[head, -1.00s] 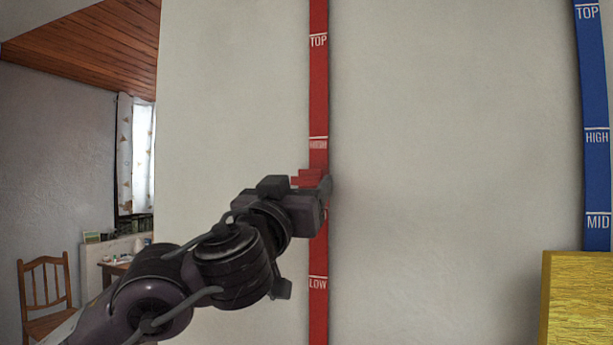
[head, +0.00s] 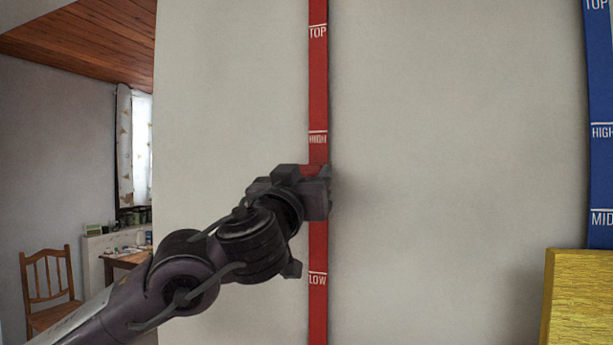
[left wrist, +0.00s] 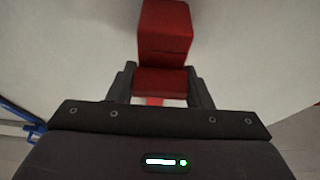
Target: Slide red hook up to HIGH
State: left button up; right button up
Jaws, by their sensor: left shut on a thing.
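The red rail (head: 318,240) runs vertically up the wall, with white TOP, HIGH and LOW marks showing. My left gripper (head: 318,188) is on the rail below the HIGH mark (head: 317,138) and above the LOW mark. The gripper covers the stretch where a MID mark could be. It is shut on the red hook (head: 310,170), of which only a sliver shows above the gripper. In the left wrist view the hook (left wrist: 164,35) is a red block, its lower part between the two fingers. My right gripper is not in view.
A blue rail (head: 600,170) with TOP, HIGH and MID marks is on the right. A yellow block (head: 575,300) stands below it. A wooden chair (head: 47,285) and a table are in the room at left. The wall between the rails is clear.

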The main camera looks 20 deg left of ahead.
pick_arm(q)
jog(key=shift+c, duration=1.1)
jog(key=shift+o, duration=0.2)
jog(key=shift+s+d+r, duration=0.15)
jog(key=shift+d+r, duration=0.1)
jog(key=shift+r, duration=0.4)
notch_tip(320, 180, up, 4)
jog(key=shift+f+p, duration=0.15)
jog(key=shift+p, duration=0.15)
notch_tip(320, 180, up, 8)
jog(key=p, duration=0.5)
jog(key=shift+a, duration=0.2)
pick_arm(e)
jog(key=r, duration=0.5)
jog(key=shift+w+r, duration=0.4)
pick_arm(q)
jog(key=o, duration=1.4)
jog(key=shift+a, duration=0.1)
jog(key=shift+c, duration=0.2)
